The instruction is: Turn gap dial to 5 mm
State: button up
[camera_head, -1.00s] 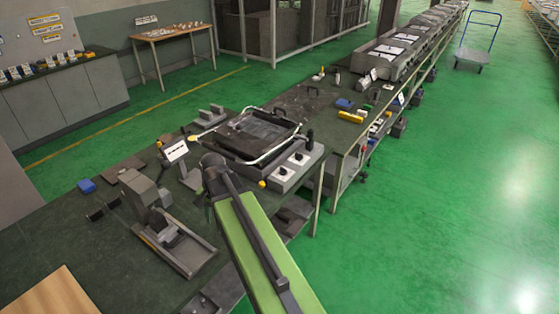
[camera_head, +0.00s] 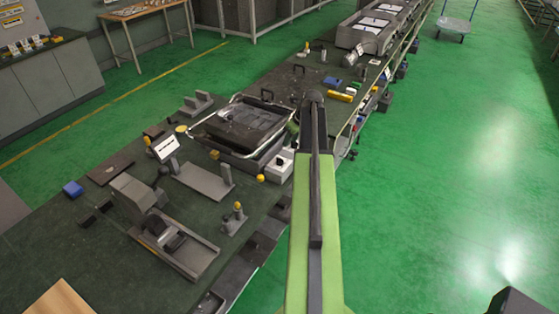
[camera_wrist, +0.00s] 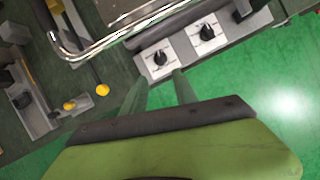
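The heating device (camera_head: 243,124) is a dark flat unit with a bright metal tube frame, standing on the bench. Along its front edge is a grey control block (camera_head: 279,167) with black dials on white plates, partly hidden by my arm in the head view. In the wrist view one dial (camera_wrist: 160,57) lies just beyond my fingertips, a second dial (camera_wrist: 207,33) is to its upper right, and a third dark knob (camera_wrist: 243,8) is at the top edge. I cannot read which is the gap dial. My gripper (camera_wrist: 160,84) is open and empty, its fingers apart and not visibly touching a dial.
A yellow ball-ended lever (camera_wrist: 102,89) stands left of the dials. A grey fixture (camera_head: 168,240) and a small white sign (camera_head: 165,147) are on the bench (camera_head: 110,260) to the left. Open green floor (camera_head: 430,190) lies to the right.

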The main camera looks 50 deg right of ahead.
aim_at(280, 159)
jog(key=b+x, duration=1.2)
jog(key=x, duration=0.3)
jog(key=shift+s+f+b, duration=0.1)
jog(key=shift+s+b, duration=0.05)
jog(key=shift+b, duration=0.25)
jog(key=shift+a, duration=0.1)
jog(key=shift+c, duration=0.2)
grip_shut()
